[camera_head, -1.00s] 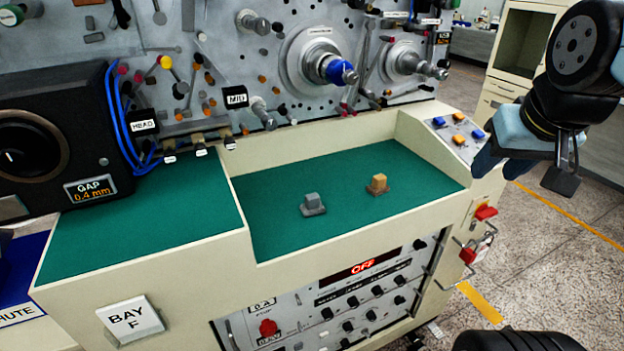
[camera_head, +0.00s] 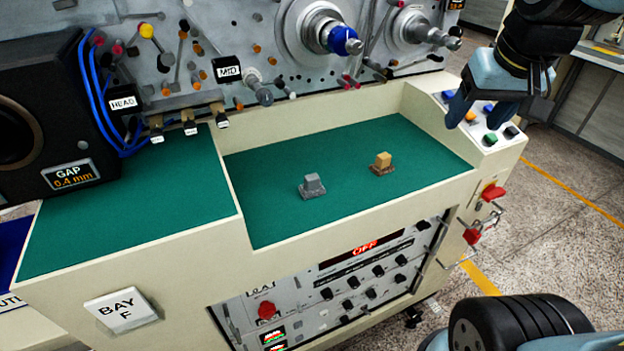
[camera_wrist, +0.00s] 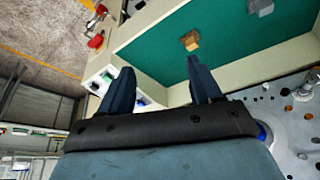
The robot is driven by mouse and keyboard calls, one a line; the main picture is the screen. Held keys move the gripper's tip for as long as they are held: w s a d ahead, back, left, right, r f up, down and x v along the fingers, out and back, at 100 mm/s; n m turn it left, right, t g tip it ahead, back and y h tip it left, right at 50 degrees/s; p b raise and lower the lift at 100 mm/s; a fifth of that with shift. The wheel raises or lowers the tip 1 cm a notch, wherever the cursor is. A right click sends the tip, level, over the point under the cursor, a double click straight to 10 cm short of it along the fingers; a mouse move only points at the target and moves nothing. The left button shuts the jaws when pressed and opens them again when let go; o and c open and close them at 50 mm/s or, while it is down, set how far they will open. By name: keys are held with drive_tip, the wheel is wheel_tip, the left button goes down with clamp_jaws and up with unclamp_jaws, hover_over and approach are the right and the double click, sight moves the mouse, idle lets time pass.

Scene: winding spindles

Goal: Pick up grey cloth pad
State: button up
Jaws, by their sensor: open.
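The grey cloth pad (camera_head: 312,184) is a small grey block on a flat dark base. It lies on the green mat of the machine's recessed shelf, left of a tan block. In the wrist view the grey pad (camera_wrist: 261,7) shows at the top edge, partly cut off. My gripper (camera_head: 474,121) is above the button panel at the shelf's right end, well to the right of the pad and apart from it. In the wrist view my gripper (camera_wrist: 160,68) has its two fingers spread with nothing between them.
The tan block (camera_head: 383,161) on a brown base stands right of the pad; it shows in the wrist view too (camera_wrist: 191,41). Raised cream walls edge the green mat (camera_head: 270,220). The spindle panel (camera_head: 240,30) rises behind. A button panel (camera_head: 487,124) sits below my gripper.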

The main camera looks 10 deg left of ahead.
drive_tip(key=w+a+f+n+g, duration=0.1)
drive_tip(key=w+a, duration=0.2)
drive_tip(key=a, duration=0.4)
drive_tip(key=w+a+f+n+g, duration=0.1)
drive_tip(key=w+a+f+n, duration=0.15)
drive_tip(key=a, duration=0.45)
drive_tip(key=n+g, duration=0.1)
drive_tip(key=g, duration=0.1)
hover_over(312, 177)
wheel_tip(312, 177, down, 5)
drive_tip(key=f, duration=0.8)
drive_tip(key=shift+s, duration=0.2)
drive_tip(key=shift+w+f, duration=0.15)
drive_tip(key=shift+f, duration=2.45)
drive_tip(key=c, duration=0.8)
drive_tip(key=shift+r, duration=0.15)
